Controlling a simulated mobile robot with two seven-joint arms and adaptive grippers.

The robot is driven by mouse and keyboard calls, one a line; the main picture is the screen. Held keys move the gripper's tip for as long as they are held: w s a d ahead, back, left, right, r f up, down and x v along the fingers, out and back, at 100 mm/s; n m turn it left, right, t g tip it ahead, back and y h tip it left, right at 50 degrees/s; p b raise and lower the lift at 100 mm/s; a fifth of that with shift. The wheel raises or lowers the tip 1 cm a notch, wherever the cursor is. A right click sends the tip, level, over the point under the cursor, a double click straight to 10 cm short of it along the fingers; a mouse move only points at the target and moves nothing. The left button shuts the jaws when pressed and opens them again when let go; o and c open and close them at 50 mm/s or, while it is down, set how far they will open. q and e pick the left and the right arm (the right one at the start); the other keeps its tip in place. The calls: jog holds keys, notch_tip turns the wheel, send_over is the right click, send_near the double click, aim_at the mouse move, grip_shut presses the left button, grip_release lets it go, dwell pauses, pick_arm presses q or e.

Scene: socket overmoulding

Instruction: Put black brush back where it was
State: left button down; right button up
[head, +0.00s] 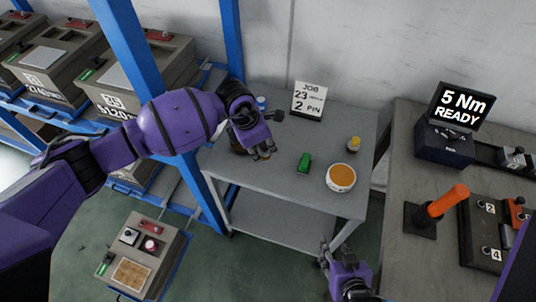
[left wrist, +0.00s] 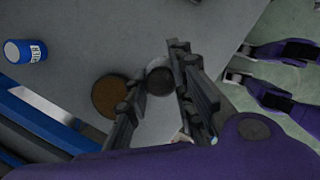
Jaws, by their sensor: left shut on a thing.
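My left gripper (head: 264,148) is over the back left of the grey table. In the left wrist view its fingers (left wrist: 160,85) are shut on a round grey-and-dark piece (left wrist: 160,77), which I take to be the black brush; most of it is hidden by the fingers. In the head view the gripper hides it too. A round brown-topped thing (left wrist: 108,97) with a dark rim is beside the left finger in the wrist view. My right gripper (head: 326,258) is low at the table's front right corner, apart from the objects; its finger gap is unclear.
The grey table (head: 260,185) carries a green block (head: 304,162), a white tub with orange contents (head: 341,177), a small yellow-topped bottle (head: 354,144), a job sign (head: 309,100) and a blue can (left wrist: 25,52). A blue rack post (head: 213,200) stands close left of the table.

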aim_at(268, 155)
pick_arm(q)
jog(key=shift+w+d+f, duration=0.25)
jog(key=shift+d+f, duration=0.4)
jog(key=shift+f, duration=0.15)
jog(key=shift+x, duration=1.75)
jog(key=shift+s+a+f, duration=0.15)
jog(key=shift+a, duration=0.05)
jog(key=shift+f, duration=0.15)
jog(key=c, duration=1.5)
grip_release()
